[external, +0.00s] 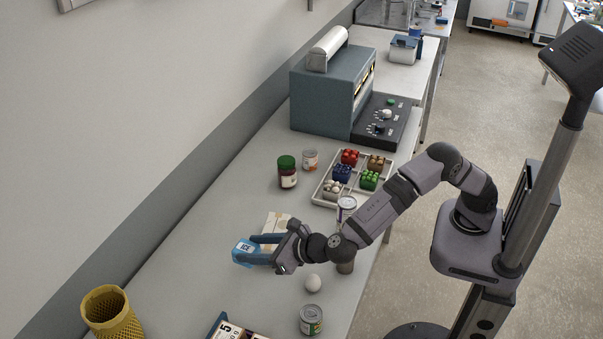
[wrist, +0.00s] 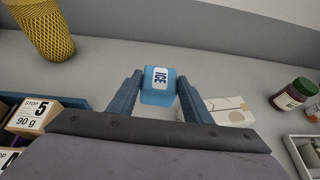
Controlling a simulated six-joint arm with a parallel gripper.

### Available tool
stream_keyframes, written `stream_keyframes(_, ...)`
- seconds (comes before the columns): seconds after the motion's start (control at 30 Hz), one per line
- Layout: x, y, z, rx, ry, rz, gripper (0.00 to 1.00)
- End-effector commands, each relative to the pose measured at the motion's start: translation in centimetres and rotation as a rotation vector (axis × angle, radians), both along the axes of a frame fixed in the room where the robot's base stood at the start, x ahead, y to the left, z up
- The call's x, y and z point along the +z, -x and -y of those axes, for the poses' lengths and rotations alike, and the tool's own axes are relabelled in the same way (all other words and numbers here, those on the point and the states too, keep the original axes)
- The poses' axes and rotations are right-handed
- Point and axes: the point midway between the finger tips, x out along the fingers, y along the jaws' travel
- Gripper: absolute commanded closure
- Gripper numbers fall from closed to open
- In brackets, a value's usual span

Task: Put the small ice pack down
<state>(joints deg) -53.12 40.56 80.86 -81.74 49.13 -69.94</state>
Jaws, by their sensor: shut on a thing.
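The small ice pack (external: 243,249) is light blue with a white label reading ICE. My gripper (external: 256,248) is shut on it, with one finger on each side. In the wrist view the ice pack (wrist: 158,86) sits between the two dark blue fingertips of my gripper (wrist: 157,90). The pack is over the grey table (external: 190,260). I cannot tell whether its underside touches the table or is a little above it.
A cream carton (external: 275,224) lies close beside the gripper. A yellow mesh basket (external: 107,312) stands front left. A white egg-like object (external: 313,283), a can (external: 311,320) and a red jar with green lid (external: 287,172) stand around. Table left of the pack is clear.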

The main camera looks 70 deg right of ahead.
Motion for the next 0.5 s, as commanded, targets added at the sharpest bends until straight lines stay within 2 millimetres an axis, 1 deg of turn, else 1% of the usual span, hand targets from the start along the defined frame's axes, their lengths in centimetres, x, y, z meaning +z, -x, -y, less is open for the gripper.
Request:
stream_keyframes(0.03, 0.1, 0.2, -0.7, 0.021, -0.001, 0.001, 0.80)
stream_keyframes(0.1, 0.2, 0.5, -1.4, 0.042, 0.000, 0.001, 0.80)
stream_keyframes(0.3, 0.2, 0.7, -2.0, 0.059, 0.001, 0.001, 0.80)
stream_keyframes(0.37, -0.2, 0.7, -2.0, 0.060, 0.003, 0.001, 0.80)
stream_keyframes(0.5, -2.0, 0.7, -1.9, 0.059, 0.005, -0.002, 0.80)
